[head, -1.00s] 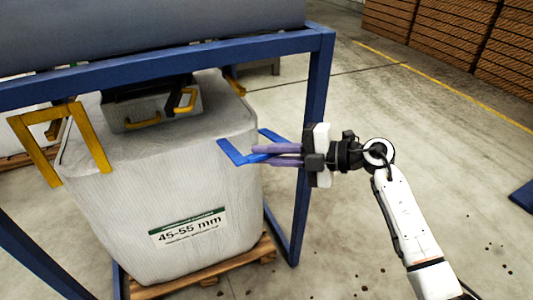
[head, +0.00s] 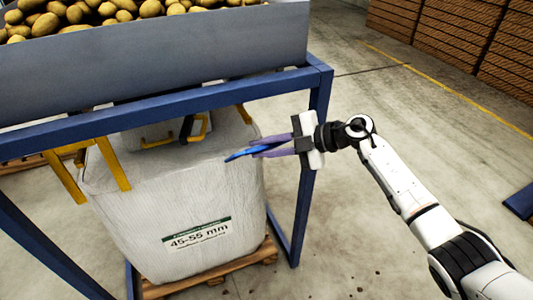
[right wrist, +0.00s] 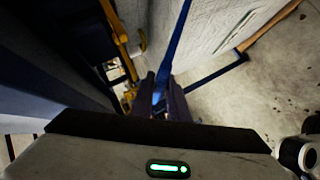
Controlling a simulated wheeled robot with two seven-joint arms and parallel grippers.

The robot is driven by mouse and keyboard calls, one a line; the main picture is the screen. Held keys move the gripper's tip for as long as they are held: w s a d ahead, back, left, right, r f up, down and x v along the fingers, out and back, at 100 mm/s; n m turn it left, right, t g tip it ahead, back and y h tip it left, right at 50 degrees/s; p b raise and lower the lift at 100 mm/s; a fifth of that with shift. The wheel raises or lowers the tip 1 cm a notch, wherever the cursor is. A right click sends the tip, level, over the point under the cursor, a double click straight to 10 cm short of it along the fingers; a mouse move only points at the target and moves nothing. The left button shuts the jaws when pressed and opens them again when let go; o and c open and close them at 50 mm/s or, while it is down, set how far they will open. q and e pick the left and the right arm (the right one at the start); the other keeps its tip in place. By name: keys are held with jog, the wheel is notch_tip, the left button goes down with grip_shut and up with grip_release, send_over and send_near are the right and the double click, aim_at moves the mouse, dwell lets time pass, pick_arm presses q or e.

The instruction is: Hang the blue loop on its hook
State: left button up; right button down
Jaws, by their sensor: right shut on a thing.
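The blue loop (head: 240,154) is held at the right upper side of the white bulk bag (head: 205,205) labelled 45-55 mm. My right gripper (head: 268,150) is shut on the loop with its purple fingers, just left of the blue frame post. The loop looks narrow and nearly edge-on in the head view. In the right wrist view the blue loop (right wrist: 178,42) runs up from between the fingers (right wrist: 160,100) beside the pale bag. I cannot make out the hook for the blue loop in either view. My left gripper is not in view.
A blue frame (head: 310,180) stands around the bag, with a grey trough of potatoes (head: 150,45) above. The bag stands on a wooden pallet (head: 250,262). Open floor lies to the right, with stacked crates behind.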

jog(key=shift+w+a+r, duration=0.2)
jog(key=shift+w+r, duration=0.4)
jog(key=shift+w+a+r, duration=0.15)
jog(key=shift+w+r, duration=0.4)
jog(key=shift+w, duration=0.05)
jog(key=c, duration=1.8)
grip_release()
jog(key=shift+f, duration=0.15)
jog(key=v, duration=1)
